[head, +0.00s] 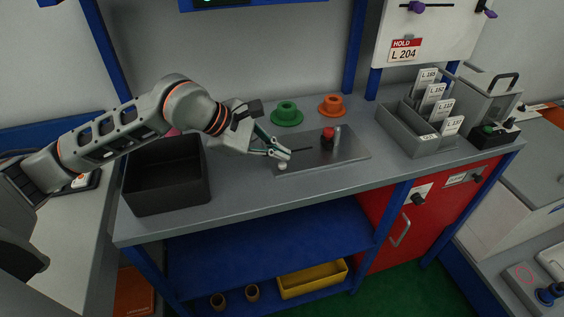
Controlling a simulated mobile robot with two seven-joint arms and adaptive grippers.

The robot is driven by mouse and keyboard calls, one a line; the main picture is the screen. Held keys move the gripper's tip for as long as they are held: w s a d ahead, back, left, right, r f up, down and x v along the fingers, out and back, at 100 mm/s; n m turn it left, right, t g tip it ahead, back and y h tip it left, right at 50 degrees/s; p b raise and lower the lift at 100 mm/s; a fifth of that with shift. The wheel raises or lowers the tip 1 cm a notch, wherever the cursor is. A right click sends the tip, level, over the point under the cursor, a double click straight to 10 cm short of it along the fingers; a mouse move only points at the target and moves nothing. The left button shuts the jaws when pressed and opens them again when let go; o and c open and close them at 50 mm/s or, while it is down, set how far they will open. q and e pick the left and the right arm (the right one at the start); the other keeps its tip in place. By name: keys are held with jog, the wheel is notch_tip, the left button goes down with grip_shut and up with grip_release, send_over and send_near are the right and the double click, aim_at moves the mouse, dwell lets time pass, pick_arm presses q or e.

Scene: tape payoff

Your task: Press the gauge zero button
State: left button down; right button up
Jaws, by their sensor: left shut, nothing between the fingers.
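A flat grey metal plate (345,153) lies on the bench. It carries a red and black part (327,133) with a metal post (337,132) beside it, and a thin dark rod to the left of these. A small pale round knob (282,167) sits at the plate's left end; I cannot tell for sure whether it is the gauge zero button. My left gripper (287,155) is shut and empty, with its fingertips just above and close to this knob. Whether they touch it is unclear. My right gripper is not in view.
A black open bin (165,200) stands left of the plate. Green (287,117) and orange (331,106) flanged spools stand behind it. A grey card rack (407,135) and a black box with a green button (489,129) are at the right. The bench's front strip is clear.

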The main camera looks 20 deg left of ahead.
aim_at(279, 165)
pick_arm(q)
jog(key=shift+r+p, duration=1.45)
jog(key=shift+r, duration=1.1)
